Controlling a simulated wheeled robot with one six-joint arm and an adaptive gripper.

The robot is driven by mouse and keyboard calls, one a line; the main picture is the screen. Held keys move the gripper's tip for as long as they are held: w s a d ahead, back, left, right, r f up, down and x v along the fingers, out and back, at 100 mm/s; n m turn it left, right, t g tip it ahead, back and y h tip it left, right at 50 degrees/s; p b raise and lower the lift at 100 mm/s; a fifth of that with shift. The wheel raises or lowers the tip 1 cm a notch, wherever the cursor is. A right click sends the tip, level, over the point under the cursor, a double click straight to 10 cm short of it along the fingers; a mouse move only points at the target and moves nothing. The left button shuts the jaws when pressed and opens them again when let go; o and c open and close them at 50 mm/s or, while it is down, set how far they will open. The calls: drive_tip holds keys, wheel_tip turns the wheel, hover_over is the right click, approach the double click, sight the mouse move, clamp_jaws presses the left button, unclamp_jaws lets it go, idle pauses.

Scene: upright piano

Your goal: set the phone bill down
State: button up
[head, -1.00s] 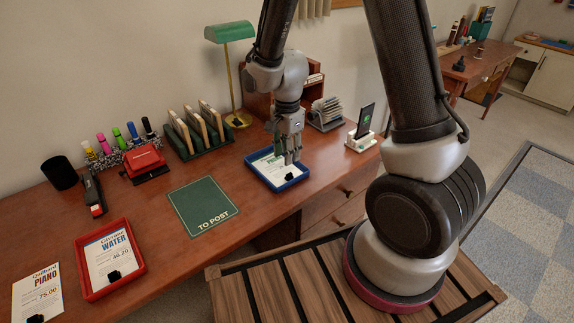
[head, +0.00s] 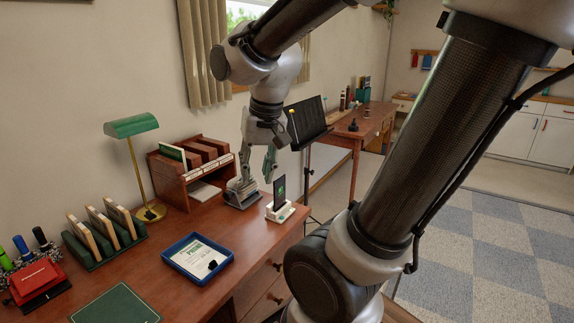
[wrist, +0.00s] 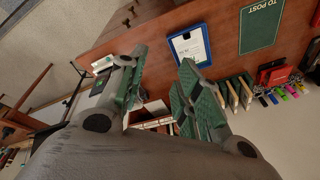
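The phone bill (head: 203,256), a white sheet with a green heading and a black clip, lies flat inside the blue tray (head: 180,272) on the desk. In the wrist view the bill (wrist: 190,46) also lies within the blue rim.
A green lamp (head: 131,126), a card rack (head: 104,243) and the green TO POST mat (head: 117,306) are to the left. A black music stand (head: 307,119) stands behind.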

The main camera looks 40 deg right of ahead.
drive_tip(key=s+d+r+n+t, duration=0.1)
drive_tip(key=s+d+r+n, duration=0.1)
drive_tip(key=s, duration=0.6)
drive_tip(key=shift+d+r+n, duration=0.3)
drive_tip(key=shift+r+n, duration=0.25)
drive_tip(key=shift+n, duration=0.65)
drive_tip(key=shift+w, duration=0.1)
